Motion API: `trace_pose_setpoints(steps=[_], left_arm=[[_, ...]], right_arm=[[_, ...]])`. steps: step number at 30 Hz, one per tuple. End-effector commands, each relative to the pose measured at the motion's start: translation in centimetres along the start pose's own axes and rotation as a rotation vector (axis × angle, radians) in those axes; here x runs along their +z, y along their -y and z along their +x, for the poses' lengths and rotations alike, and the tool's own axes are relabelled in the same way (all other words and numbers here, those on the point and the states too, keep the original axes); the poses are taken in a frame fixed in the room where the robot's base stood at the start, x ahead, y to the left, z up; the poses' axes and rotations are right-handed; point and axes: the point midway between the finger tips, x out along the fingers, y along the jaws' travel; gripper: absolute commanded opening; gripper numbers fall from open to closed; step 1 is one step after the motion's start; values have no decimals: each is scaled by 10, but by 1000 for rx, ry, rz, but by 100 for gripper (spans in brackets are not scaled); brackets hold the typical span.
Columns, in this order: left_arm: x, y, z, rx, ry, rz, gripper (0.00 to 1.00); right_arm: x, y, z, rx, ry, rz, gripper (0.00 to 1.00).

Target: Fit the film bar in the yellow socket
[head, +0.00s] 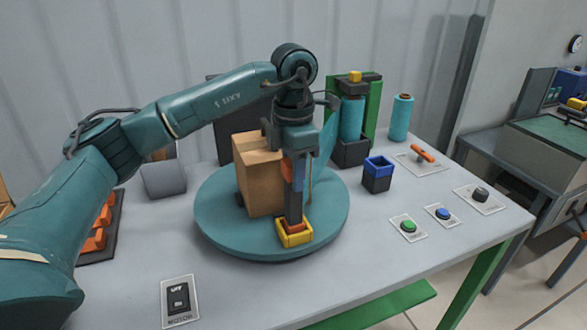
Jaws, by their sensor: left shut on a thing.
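The film bar (294,205) is a dark upright bar with an orange lower end. My left gripper (294,160) is shut on its upper part from above. The yellow socket (296,240) is a small open box at the front of the teal round turntable (225,232). The bar's lower end is at the socket's opening, within its rim in this view; I cannot tell how deep it sits. A strip of teal film (328,135) shows just right of the gripper. My right gripper is not in view.
A cardboard box (258,178) stands on the turntable close behind the bar. A blue-rimmed socket (378,178) and a teal film roll (352,122) in a green frame stand right. Buttons, an orange lever (423,155) and a motor switch (179,300) lie on the table.

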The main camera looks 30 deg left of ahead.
Motion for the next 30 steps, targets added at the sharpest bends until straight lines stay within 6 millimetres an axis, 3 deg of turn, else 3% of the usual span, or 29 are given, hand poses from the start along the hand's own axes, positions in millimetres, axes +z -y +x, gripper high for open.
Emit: trace_pose_setpoints(steps=[13,14,22,30], left_arm=[[0,0,5,1,1,0,0],[0,0,5,1,1,0,37],[0,0,6,1,1,0,59],[0,0,6,0,-1,0,60]], right_arm=[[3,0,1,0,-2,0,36],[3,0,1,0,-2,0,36],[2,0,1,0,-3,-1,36],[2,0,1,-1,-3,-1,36]])
